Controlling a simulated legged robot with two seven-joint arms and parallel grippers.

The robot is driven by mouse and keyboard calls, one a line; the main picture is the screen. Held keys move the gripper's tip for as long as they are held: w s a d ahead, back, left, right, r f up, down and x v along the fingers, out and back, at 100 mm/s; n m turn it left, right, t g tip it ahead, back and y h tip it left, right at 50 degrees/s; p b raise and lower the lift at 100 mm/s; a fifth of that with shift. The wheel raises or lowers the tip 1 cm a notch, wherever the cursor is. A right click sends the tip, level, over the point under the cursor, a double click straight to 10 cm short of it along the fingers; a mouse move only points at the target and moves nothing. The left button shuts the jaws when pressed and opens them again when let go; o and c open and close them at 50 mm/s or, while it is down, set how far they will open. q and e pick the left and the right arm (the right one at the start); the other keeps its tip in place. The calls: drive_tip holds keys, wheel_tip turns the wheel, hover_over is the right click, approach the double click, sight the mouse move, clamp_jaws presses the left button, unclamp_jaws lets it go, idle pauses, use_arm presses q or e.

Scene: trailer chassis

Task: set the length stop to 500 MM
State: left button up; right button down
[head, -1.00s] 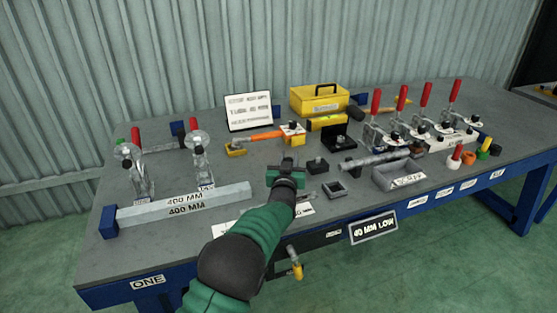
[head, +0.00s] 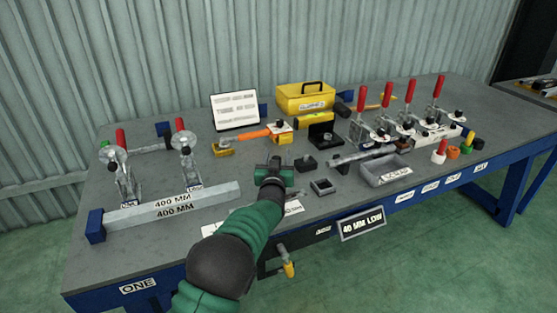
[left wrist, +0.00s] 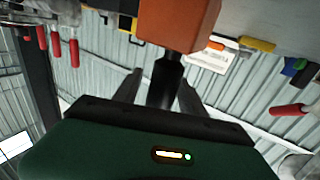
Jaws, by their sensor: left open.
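My left gripper (head: 274,168) is open over the middle of the bench, in front of an orange block (head: 279,131). In the left wrist view an orange block (left wrist: 180,22) with a black stem (left wrist: 168,80) shows beyond the spread fingers (left wrist: 158,85). The stem appears between the fingers; I cannot tell whether they touch it. An orange bar (head: 252,135) runs from the block to a yellow piece (head: 222,148). A grey beam marked 400 MM (head: 170,206) lies at the left with a blue end block (head: 95,226). I cannot tell which part is the length stop. My right gripper is out of view.
Red-handled clamps stand behind the beam (head: 186,150) and at the right (head: 410,95). A white sign (head: 235,112) and a yellow toolbox (head: 305,97) stand at the back. A grey tray (head: 385,170) and small black blocks (head: 305,163) lie right of my gripper.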

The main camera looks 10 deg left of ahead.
use_arm(q)
drive_tip(key=s+d+p, duration=0.1)
drive_tip(key=s+d, duration=0.1)
drive_tip(key=s, duration=1.4)
drive_tip(key=shift+s+d+p, duration=0.2)
drive_tip(key=shift+s+p, duration=0.1)
drive_tip(key=shift+p, duration=0.05)
drive_tip(key=shift+f, duration=0.1)
